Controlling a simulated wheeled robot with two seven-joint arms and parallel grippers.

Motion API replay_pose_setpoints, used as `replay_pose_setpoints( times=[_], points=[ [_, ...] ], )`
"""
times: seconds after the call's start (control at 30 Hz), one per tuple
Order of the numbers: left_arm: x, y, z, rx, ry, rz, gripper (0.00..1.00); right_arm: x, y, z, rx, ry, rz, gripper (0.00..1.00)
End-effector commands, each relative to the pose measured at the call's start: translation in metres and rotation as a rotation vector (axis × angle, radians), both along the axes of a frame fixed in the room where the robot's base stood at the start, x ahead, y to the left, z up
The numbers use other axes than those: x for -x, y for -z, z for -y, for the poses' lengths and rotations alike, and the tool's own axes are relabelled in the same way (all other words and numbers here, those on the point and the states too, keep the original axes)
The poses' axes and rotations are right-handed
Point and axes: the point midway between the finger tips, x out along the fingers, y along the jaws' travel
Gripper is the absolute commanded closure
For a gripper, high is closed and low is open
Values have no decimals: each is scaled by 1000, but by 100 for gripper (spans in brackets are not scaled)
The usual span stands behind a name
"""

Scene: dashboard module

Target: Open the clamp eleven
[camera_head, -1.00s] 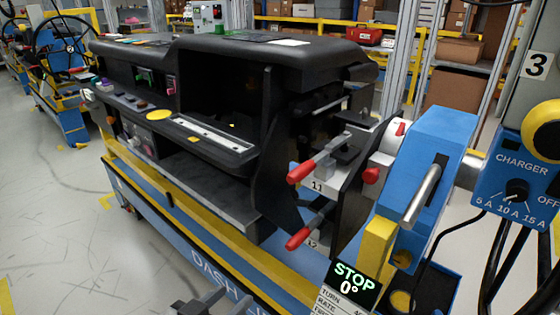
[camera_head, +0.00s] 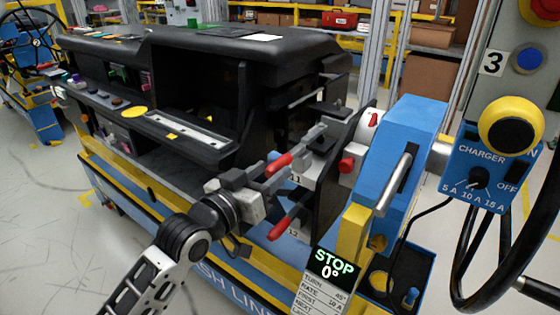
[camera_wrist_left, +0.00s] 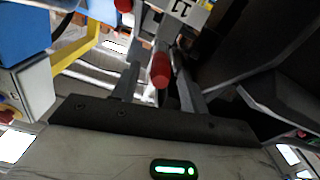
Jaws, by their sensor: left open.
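Clamp eleven has a red handle grip (camera_head: 280,162) that angles out from the dashboard module's right end, above a plate marked 11. My left gripper (camera_head: 273,178) is open at this handle. In the left wrist view, the red grip (camera_wrist_left: 161,70) appears between the two spread fingers (camera_wrist_left: 160,82); I cannot tell whether they touch it. The plate marked 11 (camera_wrist_left: 184,9) is at the top of that view. Clamp twelve's red handle (camera_head: 279,229) sits lower, below my gripper. My right gripper is out of view.
The black dashboard module (camera_head: 200,60) rests on a blue and yellow cart. A blue block with a metal lever (camera_head: 396,185) stands right of the clamps. A STOP 0° display (camera_head: 333,263) is below it. A charger panel (camera_head: 490,170) with cables is at far right.

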Motion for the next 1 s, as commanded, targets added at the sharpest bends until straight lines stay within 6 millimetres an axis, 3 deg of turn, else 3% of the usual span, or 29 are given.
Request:
replay_pose_setpoints(
  times=[0.23,0.63,0.8,1.0],
  points=[
    [-27,0,20,1,0,-1,56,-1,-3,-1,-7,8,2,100],
    [-32,0,24,0,0,0,56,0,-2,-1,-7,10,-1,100],
    [-32,0,24,0,0,0,100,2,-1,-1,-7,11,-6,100],
    [-34,-1,24,-3,0,-4,100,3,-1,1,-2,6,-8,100]
  ],
)
